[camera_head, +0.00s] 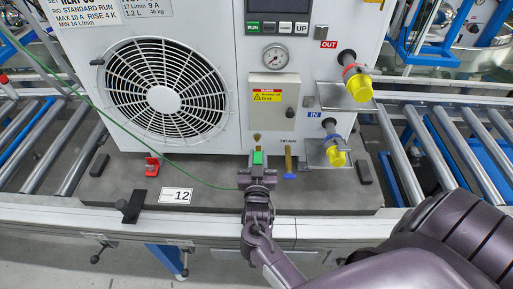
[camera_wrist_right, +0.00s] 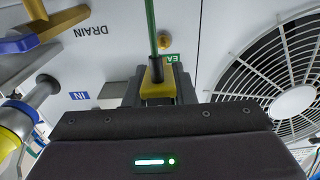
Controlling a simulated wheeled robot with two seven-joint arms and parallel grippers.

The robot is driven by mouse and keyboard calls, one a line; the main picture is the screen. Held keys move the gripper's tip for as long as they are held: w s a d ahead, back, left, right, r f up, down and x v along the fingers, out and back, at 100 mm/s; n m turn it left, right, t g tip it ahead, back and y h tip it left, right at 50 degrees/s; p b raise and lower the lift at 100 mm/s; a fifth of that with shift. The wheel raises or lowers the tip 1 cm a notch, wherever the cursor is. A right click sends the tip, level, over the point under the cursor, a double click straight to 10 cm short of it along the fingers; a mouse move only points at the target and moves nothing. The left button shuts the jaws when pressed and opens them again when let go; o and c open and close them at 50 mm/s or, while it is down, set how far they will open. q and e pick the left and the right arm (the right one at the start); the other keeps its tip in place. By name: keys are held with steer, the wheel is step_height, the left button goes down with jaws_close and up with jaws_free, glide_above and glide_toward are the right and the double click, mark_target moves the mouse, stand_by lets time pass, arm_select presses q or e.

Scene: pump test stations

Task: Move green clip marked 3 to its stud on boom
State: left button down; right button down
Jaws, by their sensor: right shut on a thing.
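My right gripper (camera_head: 258,178) is shut on the clip, low in front of the pump unit's white panel. The green cable (camera_head: 130,132) sags away to the upper left. A brass stud (camera_wrist_right: 164,40) by a green label shows just beyond the clip; I cannot tell whether they touch. I cannot make out the boom. My left gripper is not in view.
The white unit (camera_head: 220,45) with a round fan grille stands on a grey plate (camera_head: 225,197). A blue-handled drain valve (camera_head: 289,162) is close right of my gripper. Yellow-capped ports (camera_head: 358,85) stick out further right. Roller conveyors (camera_head: 400,150) flank the plate.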

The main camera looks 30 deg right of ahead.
steer(key=shift+s+a+f, duration=0.35)
steer(key=shift+a+f, duration=0.2)
steer(key=shift+a, duration=0.2)
steer(key=shift+w+d+b, duration=0.25)
steer(key=shift+w+b, duration=0.1)
steer(key=shift+b+x, duration=0.65)
steer(key=shift+x, duration=0.9)
steer(key=shift+r, duration=0.1)
steer(key=shift+s, duration=0.1)
steer(key=shift+s+r, duration=0.1)
steer(key=shift+s, duration=0.1)
steer(key=s+a+r+n+t+y, duration=0.2)
steer(key=s+a+r+n+y, duration=0.4)
steer(key=s+a+r+y, duration=0.4)
steer(key=s+a+r+p, duration=0.1)
steer(key=s+r, duration=0.1)
steer(key=s, duration=0.3)
steer(key=shift+a+t, duration=0.25)
steer(key=shift+t, duration=0.05)
